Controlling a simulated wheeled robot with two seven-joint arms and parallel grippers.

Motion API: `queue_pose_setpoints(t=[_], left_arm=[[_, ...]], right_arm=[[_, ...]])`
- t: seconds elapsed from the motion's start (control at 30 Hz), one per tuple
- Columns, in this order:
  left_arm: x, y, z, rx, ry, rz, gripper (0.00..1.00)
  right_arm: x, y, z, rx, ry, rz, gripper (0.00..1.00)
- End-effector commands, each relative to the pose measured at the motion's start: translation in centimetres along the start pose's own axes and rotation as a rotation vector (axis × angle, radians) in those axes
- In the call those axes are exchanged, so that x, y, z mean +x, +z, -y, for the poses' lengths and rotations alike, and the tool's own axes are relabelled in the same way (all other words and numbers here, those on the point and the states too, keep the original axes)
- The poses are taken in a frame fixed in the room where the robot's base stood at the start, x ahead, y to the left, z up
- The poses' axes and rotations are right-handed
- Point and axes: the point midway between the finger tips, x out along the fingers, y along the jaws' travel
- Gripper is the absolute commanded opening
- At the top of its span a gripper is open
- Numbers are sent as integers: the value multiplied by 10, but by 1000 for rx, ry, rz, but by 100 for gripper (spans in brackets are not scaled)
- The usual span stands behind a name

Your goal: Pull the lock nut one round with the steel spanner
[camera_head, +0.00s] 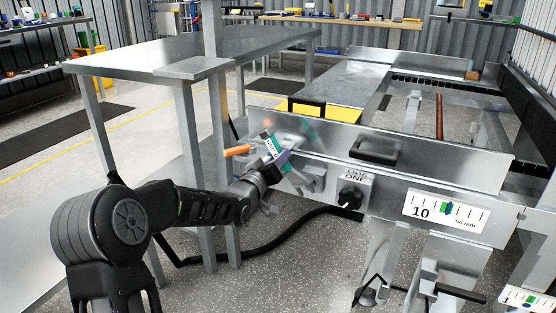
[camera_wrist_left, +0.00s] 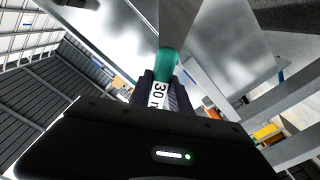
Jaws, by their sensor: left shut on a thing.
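My left gripper (camera_head: 276,162) reaches to the front of the washer and is shut on the steel spanner. The spanner's white label (camera_head: 270,145) and teal band show at the fingers. In the left wrist view the spanner (camera_wrist_left: 166,62) runs up from between the fingers (camera_wrist_left: 164,92), with a teal band and a label reading "30". Its grey steel part beyond the band points at the machine's metal front. I cannot make out the lock nut, nor whether the spanner's jaw is on it. My right gripper is not in view.
An orange handle (camera_head: 237,150) sticks out left of the spanner. A black knob (camera_head: 351,196) and a scale plate (camera_head: 445,211) are on the washer front (camera_head: 440,165) to the right. A steel table (camera_head: 200,55) stands behind my left arm. A black hose (camera_head: 285,225) lies below.

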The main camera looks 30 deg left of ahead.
Motion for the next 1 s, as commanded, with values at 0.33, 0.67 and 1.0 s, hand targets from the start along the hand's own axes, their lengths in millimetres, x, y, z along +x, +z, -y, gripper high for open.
queue_pose_setpoints(t=[0.33,0.67,1.0], left_arm=[[5,-1,-1,1,2,-3,0],[8,-1,-1,0,2,-2,0],[21,-1,0,0,2,-3,0]], right_arm=[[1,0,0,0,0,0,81],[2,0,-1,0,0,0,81],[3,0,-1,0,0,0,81]])
